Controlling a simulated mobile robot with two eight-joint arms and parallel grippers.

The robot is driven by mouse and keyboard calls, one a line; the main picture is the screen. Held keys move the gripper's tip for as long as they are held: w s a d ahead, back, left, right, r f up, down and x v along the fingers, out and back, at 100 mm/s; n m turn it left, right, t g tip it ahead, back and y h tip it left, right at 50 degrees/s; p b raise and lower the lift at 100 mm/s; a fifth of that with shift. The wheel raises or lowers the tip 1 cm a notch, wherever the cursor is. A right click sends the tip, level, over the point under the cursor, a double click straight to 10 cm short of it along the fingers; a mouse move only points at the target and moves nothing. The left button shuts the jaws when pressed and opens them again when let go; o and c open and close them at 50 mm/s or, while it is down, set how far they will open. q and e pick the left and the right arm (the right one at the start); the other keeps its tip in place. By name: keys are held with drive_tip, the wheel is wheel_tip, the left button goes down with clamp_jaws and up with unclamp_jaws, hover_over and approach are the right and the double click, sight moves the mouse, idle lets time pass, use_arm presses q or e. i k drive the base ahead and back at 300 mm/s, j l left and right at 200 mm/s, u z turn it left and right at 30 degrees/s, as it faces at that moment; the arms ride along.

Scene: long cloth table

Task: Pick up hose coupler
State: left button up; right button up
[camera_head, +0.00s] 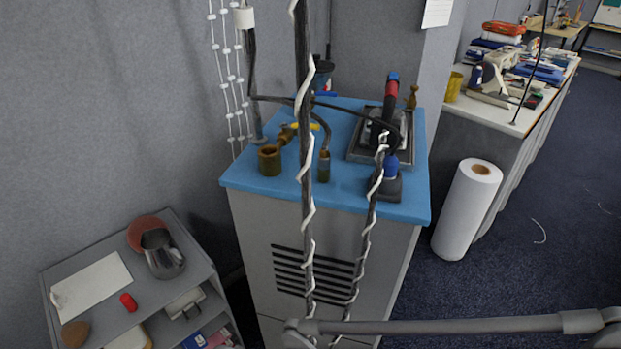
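No part is labelled as the hose coupler, and I cannot tell for certain which thing it is. A brass pipe fitting (270,159) with a round open end stands at the left front of a blue-topped cabinet (243,177). A small red cylindrical object (128,302) lies on the top of a low grey shelf unit (150,321) at the lower left. Neither of my grippers is in view, so nothing is seen held.
An iron (383,130) stands on the cabinet's right side. Dark uprights wrapped in white cord (307,190) cross in front of the cabinet. A metal jug (161,254) stands on the shelf unit. A white roll (468,210) stands right of the cabinet. Floor beyond it is mostly clear.

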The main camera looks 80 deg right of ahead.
sight(324, 158)
drive_tip(key=k+z, duration=0.2)
drive_tip(key=z, duration=2.35)
